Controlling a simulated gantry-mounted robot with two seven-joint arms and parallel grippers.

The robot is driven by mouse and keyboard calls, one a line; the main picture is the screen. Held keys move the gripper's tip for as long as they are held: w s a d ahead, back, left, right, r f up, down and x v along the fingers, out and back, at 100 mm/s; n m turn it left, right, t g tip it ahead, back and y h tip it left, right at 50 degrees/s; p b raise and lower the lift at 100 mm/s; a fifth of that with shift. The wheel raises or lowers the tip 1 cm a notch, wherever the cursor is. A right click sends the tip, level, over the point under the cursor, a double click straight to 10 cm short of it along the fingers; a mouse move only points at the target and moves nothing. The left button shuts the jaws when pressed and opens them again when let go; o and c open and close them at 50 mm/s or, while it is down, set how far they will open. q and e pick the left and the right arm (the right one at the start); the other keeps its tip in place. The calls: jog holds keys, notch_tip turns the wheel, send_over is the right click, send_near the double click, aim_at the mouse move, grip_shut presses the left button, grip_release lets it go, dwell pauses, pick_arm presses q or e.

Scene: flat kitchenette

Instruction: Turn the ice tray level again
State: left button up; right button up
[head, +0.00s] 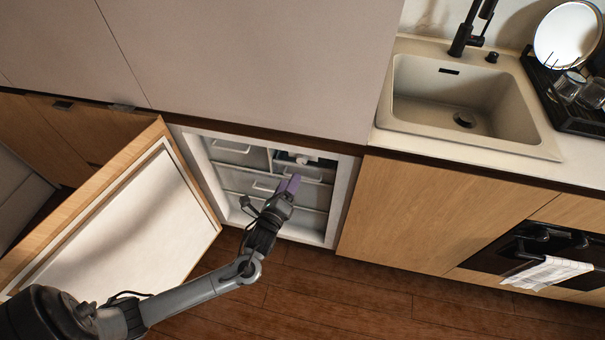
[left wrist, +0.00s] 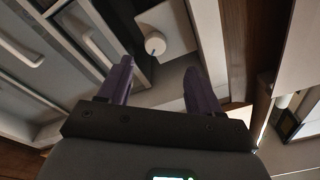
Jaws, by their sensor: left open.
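My left gripper (head: 290,183) reaches into the open freezer compartment, in front of its upper right part. In the left wrist view its two purple fingers (left wrist: 159,66) are apart, with nothing between them. Just beyond the fingertips is a pale ice-maker unit (left wrist: 168,22) with a round knob (left wrist: 155,44) on its front. The unit also shows in the head view as a small white shape (head: 303,159) near the top of the compartment. I cannot make out the ice tray itself or its tilt. My right gripper is not in view.
The freezer door (head: 115,230) stands wide open at the left. Drawers with pale handles (head: 232,150) fill the compartment beside and below the gripper. A wooden cabinet front (head: 440,212) adjoins at the right, under the sink (head: 405,120). The floor in front is clear.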

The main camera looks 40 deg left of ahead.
aim_at(301, 163)
pick_arm(q)
jog(key=b+x, duration=0.1)
jog(key=x, duration=0.2)
jog(key=b+x, duration=0.2)
jog(key=x, duration=0.1)
jog(key=f+b+x, duration=0.1)
jog(key=b+x, duration=0.1)
jog(key=x, duration=0.2)
jog(key=shift+w+d+f, duration=0.1)
jog(key=shift+x, duration=0.75)
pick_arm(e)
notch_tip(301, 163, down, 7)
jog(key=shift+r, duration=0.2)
pick_arm(q)
jog(key=c, duration=1)
jog(key=shift+c, duration=0.2)
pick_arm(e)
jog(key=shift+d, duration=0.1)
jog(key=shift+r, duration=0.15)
